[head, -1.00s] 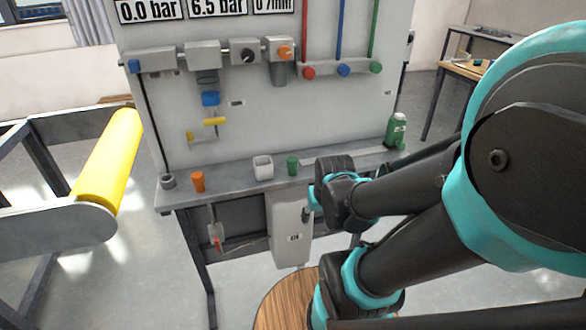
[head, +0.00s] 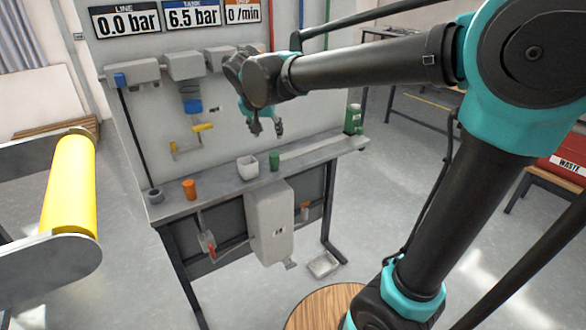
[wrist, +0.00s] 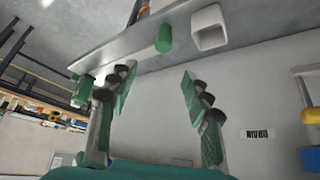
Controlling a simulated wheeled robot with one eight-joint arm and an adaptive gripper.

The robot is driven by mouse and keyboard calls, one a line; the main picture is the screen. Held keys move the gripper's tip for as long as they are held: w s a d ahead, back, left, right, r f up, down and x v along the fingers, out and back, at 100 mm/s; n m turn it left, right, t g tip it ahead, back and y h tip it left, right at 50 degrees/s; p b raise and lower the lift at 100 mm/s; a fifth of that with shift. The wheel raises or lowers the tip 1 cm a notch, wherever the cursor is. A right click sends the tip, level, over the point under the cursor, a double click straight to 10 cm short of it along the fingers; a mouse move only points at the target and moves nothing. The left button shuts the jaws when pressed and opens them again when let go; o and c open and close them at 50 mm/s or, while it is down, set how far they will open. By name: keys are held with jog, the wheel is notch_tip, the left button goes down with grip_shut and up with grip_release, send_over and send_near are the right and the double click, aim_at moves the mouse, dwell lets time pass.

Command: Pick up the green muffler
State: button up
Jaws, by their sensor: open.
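The green muffler (head: 274,160) is a small green cylinder standing upright on the grey shelf (head: 225,180), just right of a white square cup (head: 248,167). My gripper (head: 266,131) is open and empty, with its fingers pointing down above the shelf near the muffler, apart from it. The wrist view is upside down. The white cup also shows there (wrist: 209,28).
An orange cylinder (head: 189,189) and a grey ring (head: 155,196) stand farther left on the shelf. A green bottle (head: 353,118) stands at its right end. The panel (head: 240,110) rises behind the shelf. A yellow roller (head: 68,190) is at the left.

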send_over(274, 155)
jog(key=s, duration=0.3)
notch_tip(274, 155, down, 9)
jog(key=shift+a+x, duration=0.15)
jog(key=shift+x, duration=1.4)
jog(key=shift+a+x, duration=0.15)
jog(key=shift+x, duration=1.4)
grip_shut()
